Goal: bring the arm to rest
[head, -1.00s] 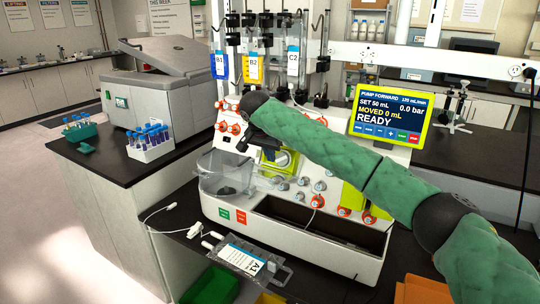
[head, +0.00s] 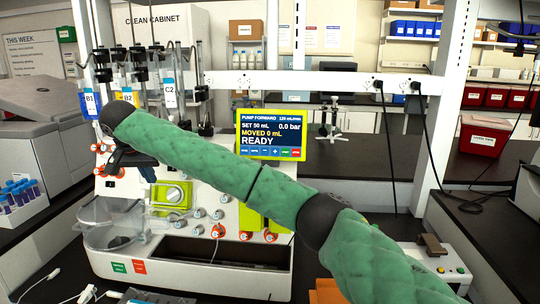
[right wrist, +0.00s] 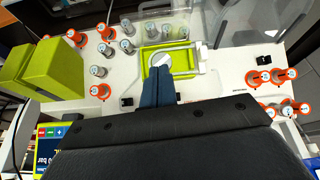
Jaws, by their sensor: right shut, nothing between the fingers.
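My right arm, in a green quilted sleeve, crosses the head view from the lower right to the white cell processor (head: 190,255). My right gripper (head: 122,170) points down in front of the machine's upper left face, up and left of the lime-framed round pump (head: 172,194). In the right wrist view the blue fingertips (right wrist: 157,82) are together and empty, and overlap the lower edge of the lime frame (right wrist: 168,62). I cannot tell the gap between them. My left gripper is not in view.
The pump screen (head: 271,135) reads READY. Bags B1, B2 and C2 (head: 169,92) hang above the machine. A clear chamber (head: 112,222) sits at its left front. A rack of blue-capped tubes (head: 20,200) stands left. A white box with buttons (head: 436,265) is at the right.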

